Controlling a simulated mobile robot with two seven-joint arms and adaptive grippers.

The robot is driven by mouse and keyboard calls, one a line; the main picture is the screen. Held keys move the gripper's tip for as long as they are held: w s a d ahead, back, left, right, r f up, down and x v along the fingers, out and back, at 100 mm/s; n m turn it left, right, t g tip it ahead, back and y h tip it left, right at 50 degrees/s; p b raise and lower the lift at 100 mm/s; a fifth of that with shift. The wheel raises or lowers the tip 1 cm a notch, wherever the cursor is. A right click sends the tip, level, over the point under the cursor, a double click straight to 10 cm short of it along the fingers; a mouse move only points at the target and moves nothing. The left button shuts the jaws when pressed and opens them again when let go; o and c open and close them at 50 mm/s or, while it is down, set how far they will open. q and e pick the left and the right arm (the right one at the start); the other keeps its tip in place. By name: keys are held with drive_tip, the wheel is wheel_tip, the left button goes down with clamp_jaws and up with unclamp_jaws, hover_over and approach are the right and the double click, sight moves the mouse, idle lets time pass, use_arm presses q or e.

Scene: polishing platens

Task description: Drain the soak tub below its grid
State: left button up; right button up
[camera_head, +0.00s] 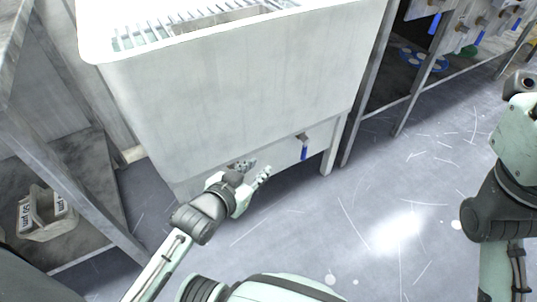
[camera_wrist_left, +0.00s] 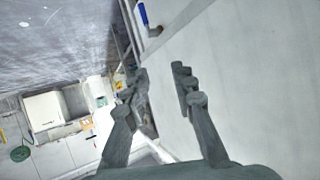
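The white soak tub (camera_head: 235,85) stands in front of me, with its slatted grid (camera_head: 180,27) showing inside the rim at the top. A drain valve (camera_head: 304,138) with a blue lever (camera_head: 304,152) sits low on the tub's front, near its right end. The lever hangs down. My left gripper (camera_head: 257,170) is low in front of the tub, to the left of the valve, open and empty. In the left wrist view its two fingers (camera_wrist_left: 160,85) are spread apart, with the blue lever (camera_wrist_left: 142,13) beyond them near the top edge.
A grey shelf unit (camera_head: 75,185) stands at the left with a labelled caddy (camera_head: 42,222) on it. More blue-handled valves (camera_head: 435,23) are on a bench at the upper right. The floor (camera_head: 370,215) in front of the tub is clear.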

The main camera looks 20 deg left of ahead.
use_arm(q)
wheel_tip(320, 180, up, 6)
drive_tip(key=w+d+t+h+b, duration=0.1)
drive_tip(key=w+d+t, duration=0.1)
drive_tip(key=shift+d+f+t, duration=0.2)
drive_tip(key=shift+d+t, duration=0.1)
drive_tip(key=shift+t, duration=0.1)
